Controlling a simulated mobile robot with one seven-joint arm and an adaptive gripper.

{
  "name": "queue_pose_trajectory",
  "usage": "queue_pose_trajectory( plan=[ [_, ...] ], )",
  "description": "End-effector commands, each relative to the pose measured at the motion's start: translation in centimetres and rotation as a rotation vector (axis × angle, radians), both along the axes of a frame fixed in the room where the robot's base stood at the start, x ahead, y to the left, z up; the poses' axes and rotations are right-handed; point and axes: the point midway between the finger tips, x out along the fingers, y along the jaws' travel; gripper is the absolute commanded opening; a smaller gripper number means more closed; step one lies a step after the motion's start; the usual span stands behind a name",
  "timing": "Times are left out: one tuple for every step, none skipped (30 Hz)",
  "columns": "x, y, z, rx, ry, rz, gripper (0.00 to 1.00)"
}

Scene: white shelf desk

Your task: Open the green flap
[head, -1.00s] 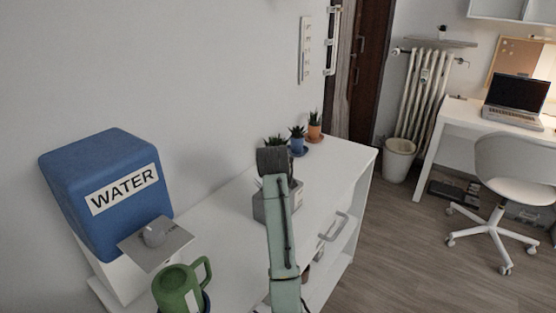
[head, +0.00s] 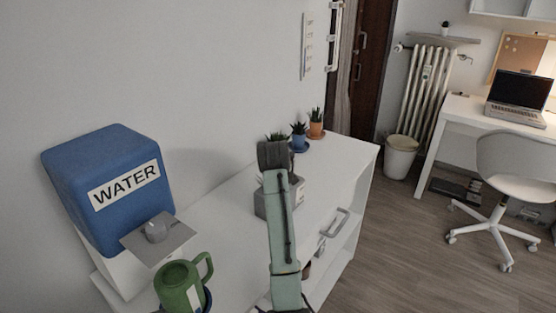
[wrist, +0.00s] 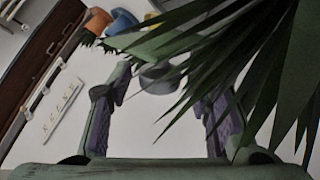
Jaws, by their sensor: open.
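Long green plant leaves (wrist: 225,45) hang close in front of the camera and cross the right finger. A grey round object (wrist: 160,78) shows beyond the fingers; I cannot tell what it is.
A blue WATER dispenser (head: 105,185) and a green mug (head: 178,287) stand at the left. A grey box (head: 262,205) stands behind my arm. A blue pot (head: 299,142) and an orange pot (head: 316,130) stand at the far end. A grey handle (head: 334,223) is on the desk's right side.

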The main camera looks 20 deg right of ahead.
Motion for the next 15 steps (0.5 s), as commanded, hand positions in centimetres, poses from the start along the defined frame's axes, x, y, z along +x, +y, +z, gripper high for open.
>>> queue_pose_trajectory(
  plan=[
    [0.0, 0.0, 0.0, 0.0, 0.0, 0.0, 0.46],
    [-0.1, 0.0, 0.0, 0.0, 0.0, 0.0, 0.46],
    [-0.2, 0.1, 0.1, 0.0, -0.001, 0.001, 0.46],
    [-0.3, 0.1, 0.3, 0.0, -0.002, 0.0, 0.46],
    [-0.5, 0.2, 0.5, 0.0, -0.002, 0.0, 0.46],
    [-0.9, 0.3, 0.7, 0.0, -0.002, 0.0, 0.46],
    [-1.2, 0.5, 1.0, -0.001, -0.003, 0.0, 0.46],
    [-1.6, 0.6, 1.3, -0.001, -0.004, 0.001, 0.46],
    [-2.3, 0.8, 1.7, -0.002, -0.005, 0.0, 0.46],
    [-2.8, 1.0, 2.0, -0.001, -0.004, 0.001, 0.46],
    [-3.3, 1.2, 2.4, -0.002, -0.004, 0.001, 0.46],
    [-4.0, 1.4, 2.9, -0.002, -0.005, 0.0, 0.46],
    [-4.6, 1.6, 3.2, -0.002, -0.004, 0.001, 0.46],
    [-5.1, 1.8, 3.6, -0.001, -0.004, 0.001, 0.46],
    [-5.8, 2.0, 4.0, -0.001, -0.003, 0.0, 0.46]
  ],
)
